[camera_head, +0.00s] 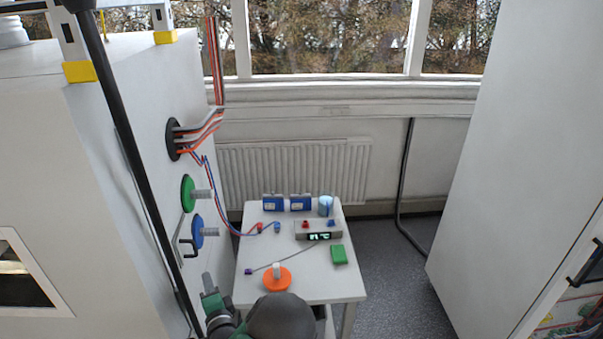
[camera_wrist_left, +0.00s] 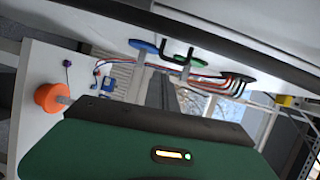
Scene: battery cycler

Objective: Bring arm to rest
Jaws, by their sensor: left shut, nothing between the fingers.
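My left gripper (camera_head: 208,288) is low in the head view, left of the small white table, beside the big white cabinet's side wall. It is shut, with nothing held. In the left wrist view, its closed fingers (camera_wrist_left: 162,92) stick out beyond its green body. On the cabinet wall above it are a green round knob (camera_head: 187,193) and a blue round knob (camera_head: 197,232), each with a grey stem; the gripper looks apart from both. My right gripper is in neither view.
The white table (camera_head: 325,289) holds an orange round piece (camera_head: 277,278), a green block (camera_head: 339,254), a small meter (camera_head: 318,231), blue boxes (camera_head: 300,201) and a light-blue cup (camera_head: 325,206). Wires run from the cabinet (camera_head: 140,110) to it. Another white cabinet (camera_head: 520,150) stands right; floor between is clear.

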